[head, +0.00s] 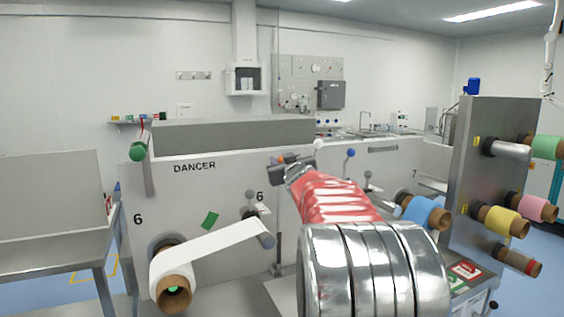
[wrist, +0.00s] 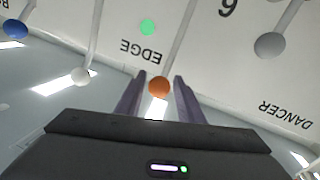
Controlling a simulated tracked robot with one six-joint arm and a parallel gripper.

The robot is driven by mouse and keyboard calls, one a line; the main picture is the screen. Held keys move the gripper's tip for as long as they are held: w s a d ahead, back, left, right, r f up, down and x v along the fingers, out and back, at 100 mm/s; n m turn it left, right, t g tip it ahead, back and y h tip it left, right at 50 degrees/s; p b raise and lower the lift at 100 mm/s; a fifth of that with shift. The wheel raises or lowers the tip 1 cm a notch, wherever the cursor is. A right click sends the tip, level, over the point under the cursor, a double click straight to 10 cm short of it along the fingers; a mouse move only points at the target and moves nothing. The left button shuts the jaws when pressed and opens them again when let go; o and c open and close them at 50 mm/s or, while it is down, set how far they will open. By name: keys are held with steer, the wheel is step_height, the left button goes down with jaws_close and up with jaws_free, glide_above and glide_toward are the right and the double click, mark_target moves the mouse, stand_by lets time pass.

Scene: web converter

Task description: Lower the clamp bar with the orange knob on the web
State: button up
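The orange knob (wrist: 158,86) shows in the wrist view between the two fingers of my gripper (wrist: 159,88), near their tips. A narrow gap seems to show on each side of the knob, so the fingers look open around it. In the head view my gripper (head: 284,162) is in front of the machine's upper panel, with a small bit of orange beside its tip. The clamp bar is mostly hidden by my gripper and arm. The white web (head: 215,248) runs from a roll (head: 172,280) at the lower left up to a roller at the right.
A white knob (head: 318,145) and a blue knob (head: 350,153) stand right of my gripper. Grey knobs (head: 250,194) are on the panel. A green light (wrist: 147,27) is by the EDGE label. Coloured rolls (head: 500,221) stick out at the right.

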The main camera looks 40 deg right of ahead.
jaws_close()
steer(key=shift+s+a+f, duration=0.1)
steer(key=shift+a, duration=0.15)
stand_by(0.3)
